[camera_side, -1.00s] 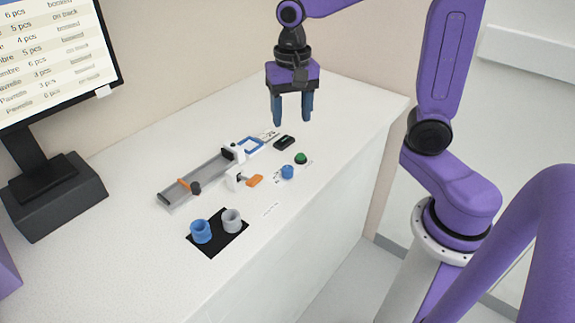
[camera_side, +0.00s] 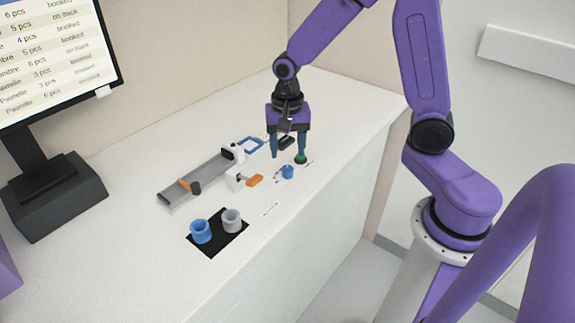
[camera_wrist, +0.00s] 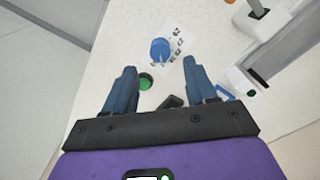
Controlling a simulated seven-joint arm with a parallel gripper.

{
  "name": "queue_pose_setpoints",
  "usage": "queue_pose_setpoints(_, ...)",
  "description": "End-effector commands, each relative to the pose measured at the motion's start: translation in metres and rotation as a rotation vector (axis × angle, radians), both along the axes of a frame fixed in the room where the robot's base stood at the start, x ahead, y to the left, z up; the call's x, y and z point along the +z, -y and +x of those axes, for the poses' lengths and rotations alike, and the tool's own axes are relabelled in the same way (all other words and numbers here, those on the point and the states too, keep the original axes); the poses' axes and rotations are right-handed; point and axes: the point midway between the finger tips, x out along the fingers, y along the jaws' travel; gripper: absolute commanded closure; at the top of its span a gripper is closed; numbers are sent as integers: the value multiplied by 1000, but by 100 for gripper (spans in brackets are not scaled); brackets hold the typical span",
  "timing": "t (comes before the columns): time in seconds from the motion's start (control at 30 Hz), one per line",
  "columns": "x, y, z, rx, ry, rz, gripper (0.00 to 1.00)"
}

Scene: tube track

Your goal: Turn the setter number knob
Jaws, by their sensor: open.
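The setter number knob appears to be the small blue round knob (camera_side: 288,172) on the worktop, with printed numbers beside it. In the wrist view the blue knob (camera_wrist: 160,49) lies ahead of the fingertips, with a printed number scale (camera_wrist: 177,45) on its right side. My gripper (camera_side: 288,155) is open and empty, with its fingers pointing down just behind the knob in the side view. In the wrist view my gripper (camera_wrist: 158,68) has its two blue fingers spread apart. The green button (camera_side: 300,158) is close to one fingertip; whether they touch cannot be told.
A grey track (camera_side: 200,180) with an orange piece and a white clamp with an orange lever (camera_side: 254,180) lie left of the knob. A black box (camera_side: 287,142) is behind. Blue (camera_side: 201,232) and grey (camera_side: 232,220) cups stand on a black mat (camera_side: 212,249). The front worktop is clear.

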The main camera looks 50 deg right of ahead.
Motion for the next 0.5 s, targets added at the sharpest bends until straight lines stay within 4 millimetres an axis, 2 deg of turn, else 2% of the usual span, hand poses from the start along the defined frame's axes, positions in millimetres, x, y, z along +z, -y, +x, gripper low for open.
queue_pose_setpoints(0.03,-10,1,-1,0,-6,-1,44)
queue_pose_setpoints(0.2,-35,1,-1,0,-5,-2,44)
queue_pose_setpoints(0.5,-59,0,0,0,-1,-1,44)
